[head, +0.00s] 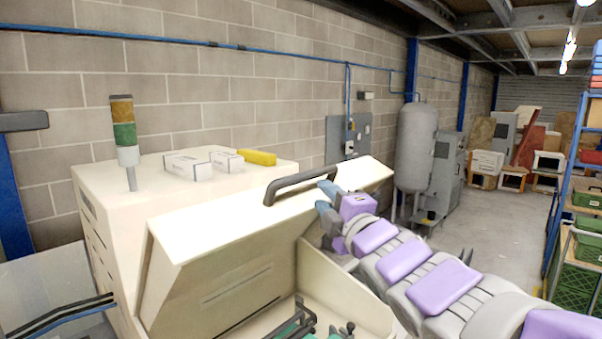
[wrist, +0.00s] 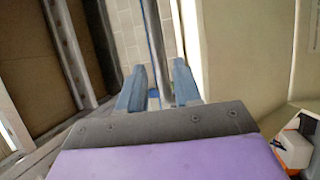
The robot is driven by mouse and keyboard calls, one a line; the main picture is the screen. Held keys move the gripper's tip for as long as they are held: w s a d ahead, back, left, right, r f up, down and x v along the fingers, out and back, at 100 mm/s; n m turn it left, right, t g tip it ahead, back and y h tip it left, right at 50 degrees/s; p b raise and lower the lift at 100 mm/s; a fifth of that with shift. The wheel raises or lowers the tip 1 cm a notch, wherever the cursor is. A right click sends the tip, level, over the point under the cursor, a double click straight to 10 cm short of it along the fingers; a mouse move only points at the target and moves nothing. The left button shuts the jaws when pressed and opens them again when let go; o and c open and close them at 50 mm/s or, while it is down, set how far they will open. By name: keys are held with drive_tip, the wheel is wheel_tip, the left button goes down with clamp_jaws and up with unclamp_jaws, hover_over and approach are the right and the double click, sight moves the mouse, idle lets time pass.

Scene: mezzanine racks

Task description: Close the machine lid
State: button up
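The cream machine lid (head: 225,265) stands raised and tilted open. A dark grey bar handle (head: 300,183) is fixed on its upper edge. Below the lid, the open bay (head: 345,308) of the machine shows dark and green parts.
A signal tower (head: 124,140), small white boxes (head: 188,166) and a yellow item (head: 257,157) are on the machine top. A grey tank (head: 415,145) and cabinet stand behind my arm. Racks with green crates (head: 575,285) line the right. The floor aisle (head: 500,225) is clear.

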sight(308, 179)
drive_tip(key=p+x, duration=0.1)
drive_tip(key=x, duration=1)
drive_tip(key=shift+s+a, duration=0.1)
drive_tip(key=shift+w+a+r, duration=0.1)
drive_tip(key=shift+w, duration=0.4)
clamp_jaws()
